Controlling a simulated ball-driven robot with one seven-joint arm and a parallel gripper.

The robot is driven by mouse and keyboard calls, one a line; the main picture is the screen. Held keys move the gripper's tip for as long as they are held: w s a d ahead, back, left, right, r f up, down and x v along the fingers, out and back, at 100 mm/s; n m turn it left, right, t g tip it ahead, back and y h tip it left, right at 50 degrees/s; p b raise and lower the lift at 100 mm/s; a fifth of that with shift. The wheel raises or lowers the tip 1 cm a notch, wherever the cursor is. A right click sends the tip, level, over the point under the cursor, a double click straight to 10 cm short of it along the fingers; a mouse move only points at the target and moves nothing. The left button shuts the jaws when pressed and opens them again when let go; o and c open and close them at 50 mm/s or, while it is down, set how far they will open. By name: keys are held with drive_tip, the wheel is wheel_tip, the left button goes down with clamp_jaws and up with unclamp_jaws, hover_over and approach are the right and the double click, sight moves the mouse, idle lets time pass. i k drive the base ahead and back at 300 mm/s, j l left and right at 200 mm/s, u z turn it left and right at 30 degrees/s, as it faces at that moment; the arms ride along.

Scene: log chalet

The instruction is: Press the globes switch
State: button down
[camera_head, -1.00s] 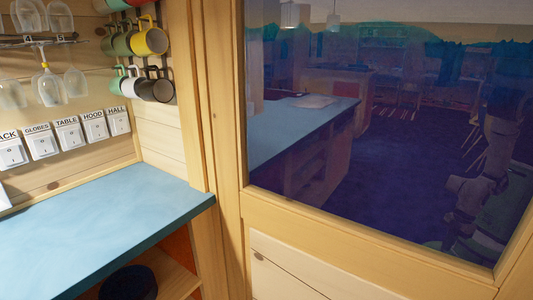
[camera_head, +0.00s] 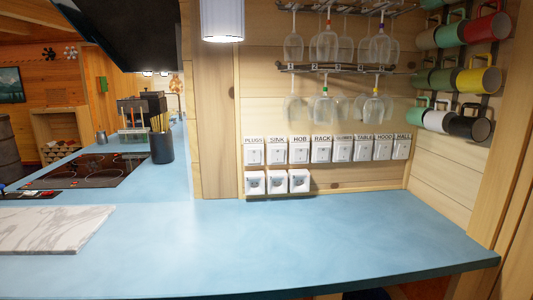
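The globes switch (camera_head: 342,150) is a white wall switch under a small label, in a row of labelled switches on the wooden wall above the blue counter. It sits between the rack switch (camera_head: 321,150) on its left and the table switch (camera_head: 363,150) on its right. Its label is small and hard to read in this view. Whether it is pressed cannot be told. My gripper is not in view.
The blue counter (camera_head: 330,235) is clear below the switches. Sockets (camera_head: 277,182) sit under the row's left end. Wine glasses (camera_head: 325,110) hang above the switches, and mugs (camera_head: 470,125) hang at right. A marble board (camera_head: 50,228) lies at left.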

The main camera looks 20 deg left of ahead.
sight(344, 151)
drive_tip(key=u, duration=0.35)
drive_tip(key=i+l+u, duration=0.1)
drive_tip(key=i+l, duration=0.15)
drive_tip(key=i+l+u, duration=0.1)
drive_tip(key=l, duration=0.3)
drive_tip(key=i+l+u, duration=0.1)
drive_tip(key=i+l, duration=0.2)
drive_tip(key=i+l+u, duration=0.1)
drive_tip(key=l, duration=0.35)
drive_tip(key=i+l+u, duration=0.1)
drive_tip(key=i+l, duration=0.15)
drive_tip(key=l, duration=0.15)
drive_tip(key=i+l+u, duration=0.1)
drive_tip(key=l, duration=0.3)
drive_tip(key=i, duration=0.05)
